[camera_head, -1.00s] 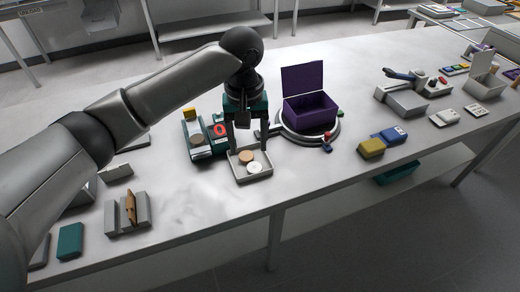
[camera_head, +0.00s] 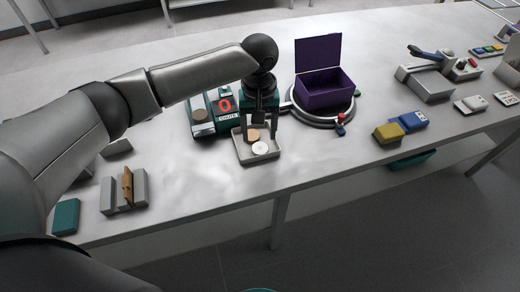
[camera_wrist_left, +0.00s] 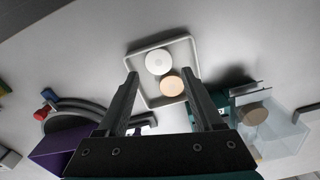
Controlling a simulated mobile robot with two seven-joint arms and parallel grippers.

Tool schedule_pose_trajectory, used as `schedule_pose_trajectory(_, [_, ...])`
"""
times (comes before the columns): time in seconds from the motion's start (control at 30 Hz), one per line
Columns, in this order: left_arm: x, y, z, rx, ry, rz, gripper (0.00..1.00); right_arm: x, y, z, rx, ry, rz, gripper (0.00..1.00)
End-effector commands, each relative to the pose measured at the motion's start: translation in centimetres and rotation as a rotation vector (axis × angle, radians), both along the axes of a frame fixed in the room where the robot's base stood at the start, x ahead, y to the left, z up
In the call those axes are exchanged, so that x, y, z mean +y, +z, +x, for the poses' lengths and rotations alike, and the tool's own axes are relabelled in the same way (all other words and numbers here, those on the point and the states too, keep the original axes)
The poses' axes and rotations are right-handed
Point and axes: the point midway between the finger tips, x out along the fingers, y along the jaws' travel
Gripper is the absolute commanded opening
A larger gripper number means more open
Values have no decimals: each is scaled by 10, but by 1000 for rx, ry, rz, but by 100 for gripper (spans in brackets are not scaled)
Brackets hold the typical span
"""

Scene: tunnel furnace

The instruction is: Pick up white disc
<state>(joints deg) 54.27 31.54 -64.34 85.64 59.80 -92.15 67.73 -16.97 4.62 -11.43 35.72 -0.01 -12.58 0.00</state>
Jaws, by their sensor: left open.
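The white disc (camera_head: 260,148) lies in a small pale tray (camera_head: 246,162), beside a tan disc (camera_head: 253,134). In the left wrist view the white disc (camera_wrist_left: 158,62) is at the tray's far side and the tan disc (camera_wrist_left: 171,86) is nearer to me. My left gripper (camera_head: 257,128) is over the tray, pointing down, open and empty. In the left wrist view its two fingers (camera_wrist_left: 163,92) stand apart on either side of the tan disc, with the white disc just beyond the tips. My right gripper is not in view.
A teal scale (camera_head: 213,116) with a red display and a disc on it stands left of the tray. An open purple box (camera_head: 322,92) on a round base stands behind right. Yellow (camera_head: 388,133) and blue blocks lie further right.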

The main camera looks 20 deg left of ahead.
Motion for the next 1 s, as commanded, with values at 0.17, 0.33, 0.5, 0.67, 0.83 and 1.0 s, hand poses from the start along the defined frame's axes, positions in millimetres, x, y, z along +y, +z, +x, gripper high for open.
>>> schedule_pose_trajectory(0.17, [-2,-29,-1,3,0,1,68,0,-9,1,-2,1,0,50])
schedule_pose_trajectory(0.33, [-2,-47,-1,2,1,2,68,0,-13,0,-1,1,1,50])
schedule_pose_trajectory(0.5, [-2,-49,0,0,0,1,68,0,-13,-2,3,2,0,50])
schedule_pose_trajectory(0.67, [-2,-48,0,0,-1,1,60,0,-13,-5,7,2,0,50])
schedule_pose_trajectory(0.83, [-2,-48,0,0,-1,1,41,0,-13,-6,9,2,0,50])
schedule_pose_trajectory(1.0, [-2,-48,0,0,-1,0,22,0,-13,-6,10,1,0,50])
